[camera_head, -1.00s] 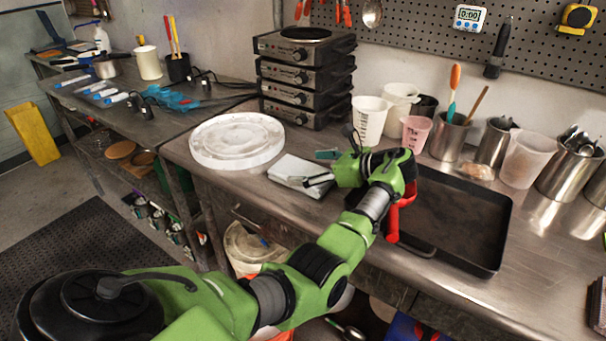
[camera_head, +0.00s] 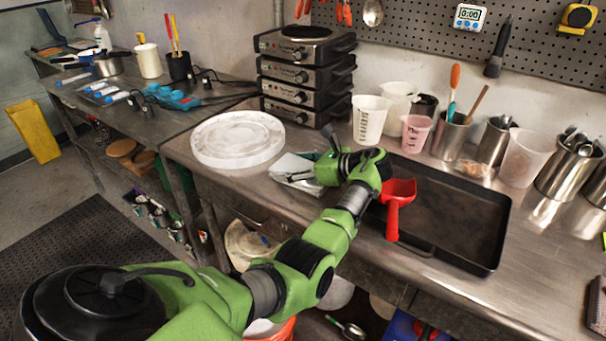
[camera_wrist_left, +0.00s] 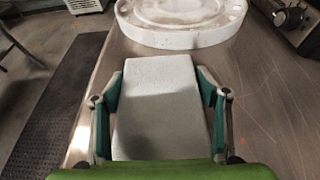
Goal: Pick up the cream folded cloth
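The cream folded cloth (camera_head: 293,167) lies on the steel bench, right of a round white slab, and looks pale grey-white. My left gripper (camera_head: 306,168) is over it, hiding its right part in the head view. In the left wrist view the cloth (camera_wrist_left: 160,105) is a flat block between the two fingers of my left gripper (camera_wrist_left: 160,110). The fingers are spread wide, one along each long side. Small gaps seem to show beside the cloth, and I cannot tell whether either finger touches it. My right gripper is not in view.
The round white slab (camera_head: 237,138) is just beyond the cloth. A black tray (camera_head: 455,215) with a red scoop (camera_head: 396,205) on its left edge lies to the right. Stacked hot plates (camera_head: 303,75), a white measuring cup (camera_head: 369,118) and a pink cup (camera_head: 415,133) stand behind.

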